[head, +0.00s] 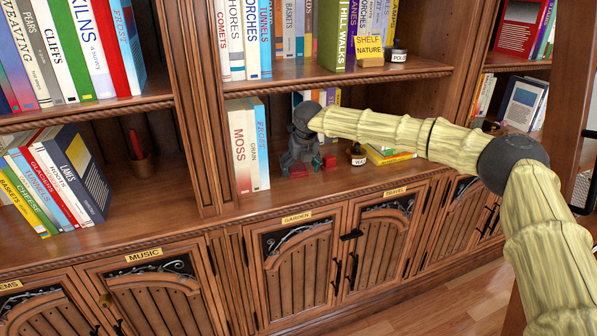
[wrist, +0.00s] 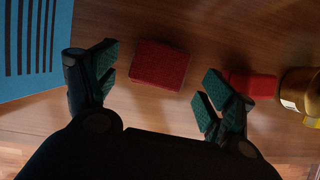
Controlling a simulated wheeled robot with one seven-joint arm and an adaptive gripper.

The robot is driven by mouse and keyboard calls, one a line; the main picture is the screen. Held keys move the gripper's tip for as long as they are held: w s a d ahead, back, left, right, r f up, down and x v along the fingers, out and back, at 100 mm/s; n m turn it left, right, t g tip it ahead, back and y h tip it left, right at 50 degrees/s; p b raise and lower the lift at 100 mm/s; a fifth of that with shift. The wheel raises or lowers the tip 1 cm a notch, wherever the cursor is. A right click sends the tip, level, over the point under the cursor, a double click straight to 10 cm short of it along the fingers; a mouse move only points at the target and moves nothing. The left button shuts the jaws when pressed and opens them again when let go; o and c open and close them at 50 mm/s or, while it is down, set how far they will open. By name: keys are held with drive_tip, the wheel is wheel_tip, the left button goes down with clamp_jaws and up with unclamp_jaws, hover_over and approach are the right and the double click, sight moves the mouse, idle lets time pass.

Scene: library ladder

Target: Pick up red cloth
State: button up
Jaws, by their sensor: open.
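A flat, square dark-red piece with a rough surface, seemingly the folded red cloth (wrist: 160,66), lies on the wooden shelf. In the wrist view it sits between and just beyond my open fingers, with no visible contact. My gripper (wrist: 158,76) is open and empty, pointing down at the shelf. In the head view my gripper (head: 301,158) is low over the middle shelf, partly hiding the red pieces there. A second, brighter red thing (wrist: 258,85) lies right of my right finger, partly hidden by it.
A gold-banded jar (wrist: 299,92) stands right of the brighter red thing. A blue book (wrist: 35,45) stands close to my left finger. In the head view, upright books (head: 243,145) are left of my gripper and a flat stack (head: 388,155) is right. The shelf above limits height.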

drive_tip(key=shift+f, duration=0.2)
drive_tip(key=shift+c, duration=0.5)
drive_tip(key=c, duration=1)
drive_tip(key=shift+r, duration=0.1)
drive_tip(key=shift+r, duration=0.7)
drive_tip(key=s+d+b, duration=0.1)
drive_tip(key=s+d, duration=0.1)
drive_tip(key=s, duration=0.6)
drive_tip(key=s+d+b, duration=0.1)
drive_tip(key=s+d, duration=0.2)
drive_tip(key=s, duration=0.6)
